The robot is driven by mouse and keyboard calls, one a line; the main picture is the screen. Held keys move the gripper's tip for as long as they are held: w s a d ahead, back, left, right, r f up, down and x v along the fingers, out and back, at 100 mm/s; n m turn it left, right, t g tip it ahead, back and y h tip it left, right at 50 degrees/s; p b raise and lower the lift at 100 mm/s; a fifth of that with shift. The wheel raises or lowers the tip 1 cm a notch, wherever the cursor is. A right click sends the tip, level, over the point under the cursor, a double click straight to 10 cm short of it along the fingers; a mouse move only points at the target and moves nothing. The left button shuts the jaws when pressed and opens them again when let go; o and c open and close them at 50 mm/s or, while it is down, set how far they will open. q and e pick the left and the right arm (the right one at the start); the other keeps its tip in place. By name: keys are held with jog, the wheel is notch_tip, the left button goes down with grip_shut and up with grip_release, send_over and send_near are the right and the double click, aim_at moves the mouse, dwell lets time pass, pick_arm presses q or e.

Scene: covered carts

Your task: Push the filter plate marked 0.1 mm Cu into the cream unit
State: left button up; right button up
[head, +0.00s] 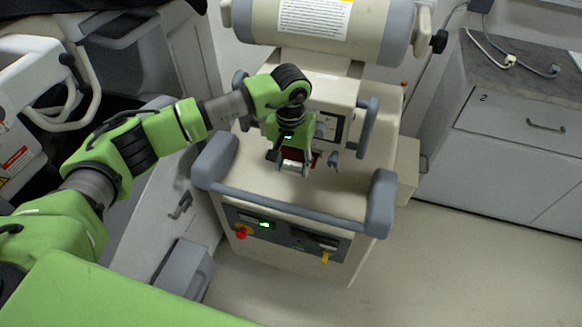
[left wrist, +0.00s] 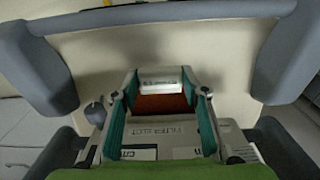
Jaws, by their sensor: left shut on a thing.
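The filter plate (head: 294,155) is a copper-brown sheet with a pale end tab. My left gripper (head: 292,166) is shut on it above the top of the cream unit (head: 265,195). In the left wrist view the plate's copper face (left wrist: 160,104) shows between my two teal-padded fingers, and its tab bears small print that I cannot read. A "FILTER SLOT" label (left wrist: 175,130) on the unit lies just beyond the plate. The slot opening is hidden, so I cannot tell how far the plate is in. My right gripper is out of view.
A grey bumper handle (head: 290,203) runs around the unit's front edge, with a control panel (head: 285,235) below it. A cream cylinder (head: 310,30) overhangs behind my gripper. Grey drawers (head: 520,130) stand at the right. The floor (head: 470,260) at front right is clear.

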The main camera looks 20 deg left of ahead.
pick_arm(q)
jog(key=shift+w+b, duration=0.75)
jog(key=shift+w, duration=0.15)
jog(key=o, duration=1.4)
jog(key=shift+c, duration=0.2)
notch_tip(320, 180, up, 12)
jog(key=shift+s, duration=0.4)
